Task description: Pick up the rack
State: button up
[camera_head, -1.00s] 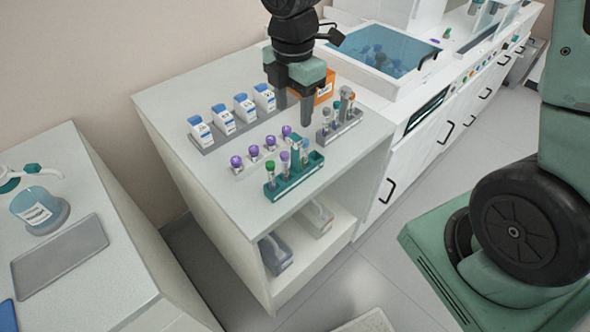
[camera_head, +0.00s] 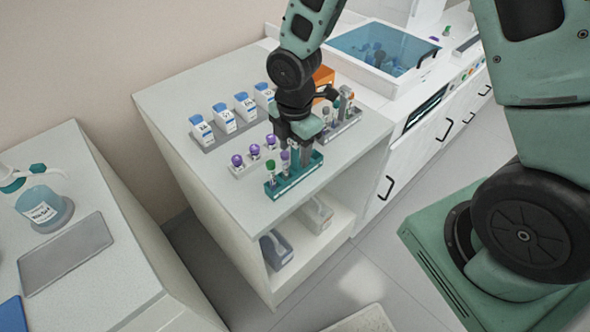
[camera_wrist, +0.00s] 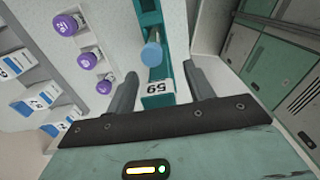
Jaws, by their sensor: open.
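A teal rack (camera_head: 294,182) holding a few capped tubes stands near the front edge of the white counter. My gripper (camera_head: 298,154) is low over it and hides its middle and right part in the head view. In the wrist view the teal rack (camera_wrist: 160,100), with a "59" label and a blue-capped tube, lies between the two dark fingers of my gripper (camera_wrist: 160,76). The fingers are apart, one on each side of the rack. I cannot tell whether either finger touches it.
A pale rack of purple-capped tubes (camera_head: 237,160) stands close behind the teal rack. Labelled blue-and-white boxes (camera_head: 224,117) line the back. Another tube rack (camera_head: 343,127) is close on the right. The counter's left front is clear. A blue-lidded bin (camera_head: 385,50) stands farther right.

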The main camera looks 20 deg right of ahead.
grip_shut()
jog(key=shift+r, duration=0.1)
